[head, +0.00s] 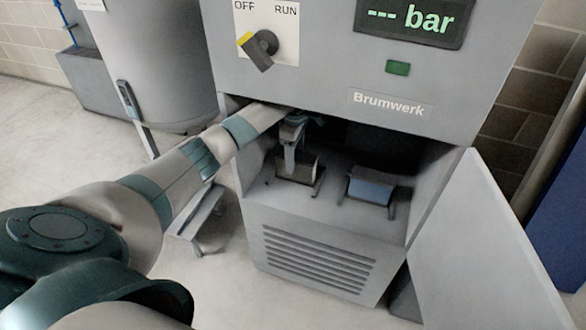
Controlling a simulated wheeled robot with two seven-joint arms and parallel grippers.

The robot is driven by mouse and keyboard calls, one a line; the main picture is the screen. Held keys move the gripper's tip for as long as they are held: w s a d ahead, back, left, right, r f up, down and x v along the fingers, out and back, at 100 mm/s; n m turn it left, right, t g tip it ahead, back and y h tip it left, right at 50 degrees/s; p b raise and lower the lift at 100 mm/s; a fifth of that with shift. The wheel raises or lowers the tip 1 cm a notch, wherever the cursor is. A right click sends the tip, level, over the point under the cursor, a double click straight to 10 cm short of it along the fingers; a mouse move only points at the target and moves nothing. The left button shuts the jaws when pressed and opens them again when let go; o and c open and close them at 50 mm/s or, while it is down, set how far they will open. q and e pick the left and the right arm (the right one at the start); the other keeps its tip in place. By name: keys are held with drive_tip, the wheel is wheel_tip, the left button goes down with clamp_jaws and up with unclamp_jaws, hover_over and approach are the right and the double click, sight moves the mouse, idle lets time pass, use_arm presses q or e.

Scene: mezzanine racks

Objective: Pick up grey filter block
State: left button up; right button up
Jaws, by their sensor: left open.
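The grey filter block (305,169) appears to be the dark grey box in a small stand at the left inside the open cabinet compartment. My left gripper (291,162) reaches into the compartment from the left and points down at this block. A pale finger overlaps the block's left part. The gripper is open. The far finger and any contact with the block are hard to make out in the shadow. My right gripper is not in view.
A blue block (371,190) sits in a similar stand to the right. The compartment floor (330,215) is bare in front. The grey cabinet (330,62) overhangs the opening, and its open door (485,255) stands at the right. A grey tank (150,65) stands at the left.

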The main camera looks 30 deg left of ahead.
sight(296, 170)
use_arm(q)
drive_tip(key=shift+f, duration=1.2)
drive_tip(key=shift+w+d+f, duration=0.1)
drive_tip(key=shift+f, duration=1.2)
drive_tip(key=shift+w+f, duration=0.1)
drive_tip(key=shift+f, duration=1.2)
drive_tip(key=c, duration=1.2)
